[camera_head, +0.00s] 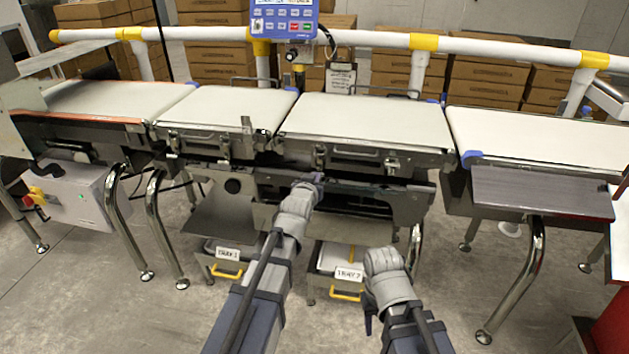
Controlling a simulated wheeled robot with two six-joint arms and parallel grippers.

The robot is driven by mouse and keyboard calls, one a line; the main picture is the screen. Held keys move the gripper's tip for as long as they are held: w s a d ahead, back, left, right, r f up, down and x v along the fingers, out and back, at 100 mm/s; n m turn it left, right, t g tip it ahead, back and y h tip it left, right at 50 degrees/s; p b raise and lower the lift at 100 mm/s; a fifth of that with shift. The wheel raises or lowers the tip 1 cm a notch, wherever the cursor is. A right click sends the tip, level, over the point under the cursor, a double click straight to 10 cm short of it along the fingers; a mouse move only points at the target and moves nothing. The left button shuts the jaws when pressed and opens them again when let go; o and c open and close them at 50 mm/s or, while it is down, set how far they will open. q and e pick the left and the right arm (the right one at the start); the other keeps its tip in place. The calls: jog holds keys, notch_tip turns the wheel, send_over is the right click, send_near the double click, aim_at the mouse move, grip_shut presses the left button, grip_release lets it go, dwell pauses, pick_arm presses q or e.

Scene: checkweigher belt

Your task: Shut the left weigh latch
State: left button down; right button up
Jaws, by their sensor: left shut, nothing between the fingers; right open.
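The wide white weigh belt (365,118) has small metal latches on its front side. The left latch (320,152) is near the belt's front left corner, and the right latch (392,165) is further right. Whether the left latch is shut is too small to tell. An upright metal lever (247,126) stands at the front of the shorter belt to the left. My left gripper (315,178) is shut and empty, just below the left latch, at the front frame. My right gripper (369,318) hangs low in front of the machine, largely hidden by its wrist; it is open.
A grey side plate (540,192) juts out at right. Two trays with yellow handles, labelled (228,253) and (349,274), sit below the frame. A blue control panel (283,18) stands behind the belts, before a white and yellow rail (370,39) and stacked cartons.

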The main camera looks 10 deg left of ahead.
pick_arm(q)
jog(key=shift+w+f+b, duration=0.4)
jog(key=shift+f+b, duration=0.2)
jog(key=shift+f, duration=0.25)
pick_arm(e)
jog(key=shift+f, duration=0.85)
pick_arm(q)
jog(key=shift+f, duration=0.1)
